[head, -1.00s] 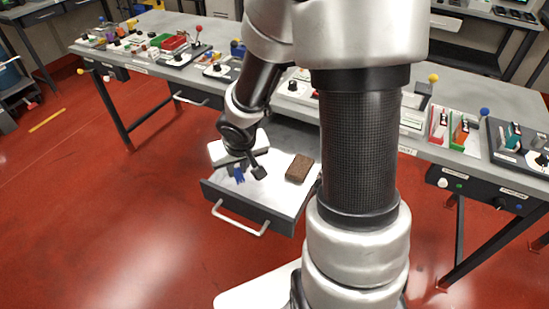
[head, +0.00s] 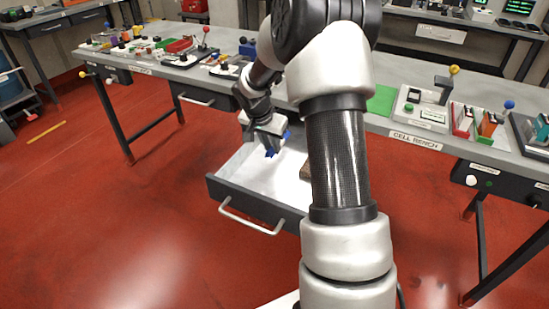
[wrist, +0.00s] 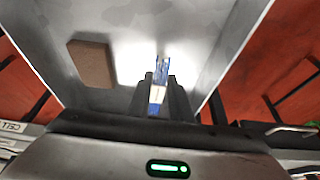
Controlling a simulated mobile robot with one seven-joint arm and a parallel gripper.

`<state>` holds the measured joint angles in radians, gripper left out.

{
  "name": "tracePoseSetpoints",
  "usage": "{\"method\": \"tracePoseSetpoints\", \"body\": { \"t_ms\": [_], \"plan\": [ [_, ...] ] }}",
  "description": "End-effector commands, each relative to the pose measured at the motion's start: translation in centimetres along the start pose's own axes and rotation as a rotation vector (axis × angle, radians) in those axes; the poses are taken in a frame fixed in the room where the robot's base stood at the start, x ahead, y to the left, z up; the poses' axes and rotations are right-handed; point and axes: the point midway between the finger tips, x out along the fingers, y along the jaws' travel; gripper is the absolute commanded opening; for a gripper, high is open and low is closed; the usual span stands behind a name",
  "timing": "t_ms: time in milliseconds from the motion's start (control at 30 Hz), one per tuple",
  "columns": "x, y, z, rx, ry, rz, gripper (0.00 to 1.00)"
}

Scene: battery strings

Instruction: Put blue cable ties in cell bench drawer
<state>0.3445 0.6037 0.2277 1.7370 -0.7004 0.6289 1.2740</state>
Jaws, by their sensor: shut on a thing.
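My gripper (head: 270,143) is shut on the blue cable ties (head: 271,152), over the open drawer. In the wrist view, the blue cable ties (wrist: 161,70) stick out between my two dark fingers (wrist: 160,95), with a pale band near the fingertips. The pulled-out drawer (head: 240,195) has a dark front, a light handle and a pale inside. The ties appear to be above the drawer's floor; their exact height is hard to tell. The drawer hangs under the bench labelled CELL BENCH (head: 415,141).
A brown block (wrist: 92,63) lies in the drawer, left of the ties in the wrist view. In the head view my arm hides most of it. Much of the drawer floor is bare. The bench top (head: 385,122) carries several devices and trays.

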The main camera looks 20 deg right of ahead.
Motion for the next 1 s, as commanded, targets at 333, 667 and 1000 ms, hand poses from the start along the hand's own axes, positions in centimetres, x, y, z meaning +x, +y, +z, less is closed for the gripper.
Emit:
{"method": "tracePoseSetpoints", "body": {
  "t_ms": [333, 667, 1000],
  "plan": [
    [3.7, 0.0, 1.6, -0.002, -0.001, -0.001, 0.00],
    [3.9, -0.1, 1.7, -0.002, 0.001, -0.002, 0.00],
    [3.9, -0.1, 1.7, -0.002, 0.000, -0.002, 0.37]
  ]
}}
